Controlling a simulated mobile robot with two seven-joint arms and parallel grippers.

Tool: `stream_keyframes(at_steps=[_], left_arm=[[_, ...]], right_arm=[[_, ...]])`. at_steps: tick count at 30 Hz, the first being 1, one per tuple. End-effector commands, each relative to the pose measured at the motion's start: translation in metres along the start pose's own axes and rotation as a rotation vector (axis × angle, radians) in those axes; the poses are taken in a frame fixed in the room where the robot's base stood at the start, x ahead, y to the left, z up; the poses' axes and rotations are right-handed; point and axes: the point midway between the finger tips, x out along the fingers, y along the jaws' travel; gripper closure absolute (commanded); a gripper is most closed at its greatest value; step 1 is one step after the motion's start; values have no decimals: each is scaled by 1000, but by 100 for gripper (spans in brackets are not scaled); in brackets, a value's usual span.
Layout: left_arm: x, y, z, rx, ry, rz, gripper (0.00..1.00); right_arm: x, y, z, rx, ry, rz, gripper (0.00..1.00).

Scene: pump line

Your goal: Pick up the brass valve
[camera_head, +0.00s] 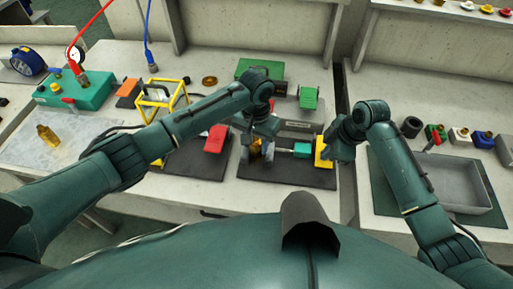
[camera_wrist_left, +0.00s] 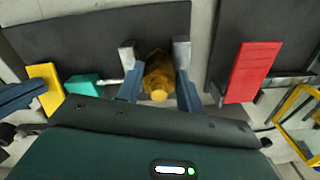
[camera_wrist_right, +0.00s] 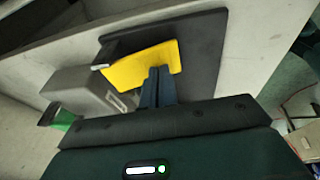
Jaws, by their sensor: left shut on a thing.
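The brass valve (camera_wrist_left: 158,75) sits between the two fingers of my left gripper (camera_wrist_left: 155,55), which is shut on it. In the head view my left gripper (camera_head: 257,150) is over the dark mat at the middle of the bench and mostly hides the valve. My right gripper (camera_wrist_right: 158,75) has its fingers together with nothing seen between them, close to a yellow block (camera_wrist_right: 143,66). In the head view my right gripper (camera_head: 338,152) is just right of that yellow block (camera_head: 323,152).
A teal cylinder (camera_head: 301,150) lies between left gripper and yellow block. A red block (camera_head: 215,139) stands left. Another brass-coloured piece (camera_head: 47,135) rests on a pale slab (camera_head: 75,142). A yellow frame (camera_head: 160,100) stands behind my left arm. A grey tray (camera_head: 455,185) is at right.

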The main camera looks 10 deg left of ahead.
Motion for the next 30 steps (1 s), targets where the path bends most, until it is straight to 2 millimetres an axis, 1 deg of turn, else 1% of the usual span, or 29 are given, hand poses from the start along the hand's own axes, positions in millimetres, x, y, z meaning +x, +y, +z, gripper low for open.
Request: stream_keyframes(at_steps=[1,7,13,16,20,27,30], left_arm=[[0,0,0,0,1,0,79],[0,0,0,0,1,0,95],[-1,0,-1,0,3,1,95],[-6,0,-1,1,4,1,95],[-26,0,-2,2,8,2,95],[-74,0,-1,1,6,1,95],[-88,0,-1,1,4,1,95]], right_arm=[[5,-4,3,3,-7,-13,100],[5,-4,3,3,-7,-13,100],[5,-4,3,3,-7,-12,100],[5,-4,3,3,-7,-12,100],[4,-4,3,3,-7,-12,100],[5,-4,3,3,-7,-12,100],[5,-4,3,3,-7,-12,100]])
